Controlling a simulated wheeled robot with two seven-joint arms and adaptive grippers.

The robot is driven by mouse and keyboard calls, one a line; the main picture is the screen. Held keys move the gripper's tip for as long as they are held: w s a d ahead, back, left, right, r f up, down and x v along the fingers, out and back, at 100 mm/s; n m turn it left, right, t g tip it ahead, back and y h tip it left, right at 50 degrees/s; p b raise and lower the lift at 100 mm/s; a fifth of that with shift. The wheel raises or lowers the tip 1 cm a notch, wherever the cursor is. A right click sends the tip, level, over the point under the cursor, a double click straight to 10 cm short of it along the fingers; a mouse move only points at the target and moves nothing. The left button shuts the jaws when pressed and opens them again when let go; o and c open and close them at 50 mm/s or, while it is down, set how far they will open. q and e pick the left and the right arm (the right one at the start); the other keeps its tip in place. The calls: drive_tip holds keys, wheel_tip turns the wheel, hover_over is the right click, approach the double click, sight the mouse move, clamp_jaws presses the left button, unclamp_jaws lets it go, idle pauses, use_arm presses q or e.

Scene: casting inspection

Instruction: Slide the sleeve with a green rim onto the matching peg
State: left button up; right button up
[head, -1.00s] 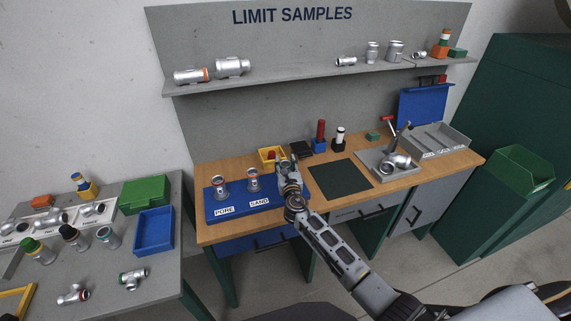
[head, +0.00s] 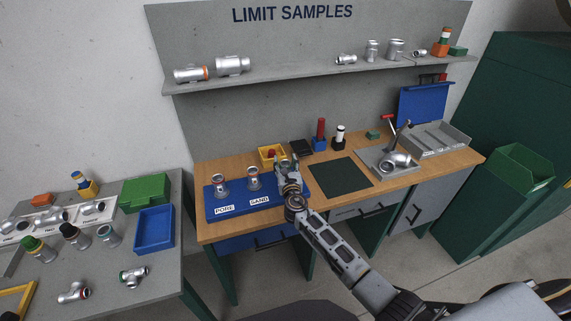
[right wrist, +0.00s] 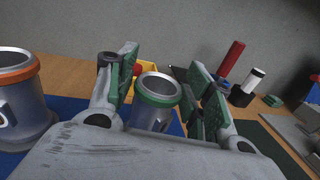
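The sleeve with a green rim (right wrist: 157,95) is a short metal tube, upright, between the two fingers of my right gripper (right wrist: 165,85) in the right wrist view. The green-padded fingers stand apart, with a visible gap between the sleeve and the right finger. In the head view my right gripper (head: 286,168) is at the right part of the blue board (head: 238,213) and hides the sleeve. The sleeve's lower end is hidden by the gripper body, so I cannot tell whether it is around a peg. My left gripper is not in view.
A metal sleeve with an orange rim (right wrist: 18,80) stands close on the left. Two sleeves stand at the PORE (head: 220,185) and SAND (head: 253,180) labels. A yellow bin (head: 266,162) and red (head: 320,132) and white-topped (head: 340,138) cylinders are behind. A dark green mat (head: 340,179) lies clear.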

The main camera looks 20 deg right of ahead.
drive_tip(key=shift+o, duration=0.9)
drive_tip(key=shift+f, duration=0.1)
drive_tip(key=shift+s, duration=0.2)
drive_tip(key=s+a, duration=0.1)
drive_tip(key=s, duration=1)
drive_tip(key=shift+s+a, duration=0.25)
drive_tip(key=shift+a, duration=0.1)
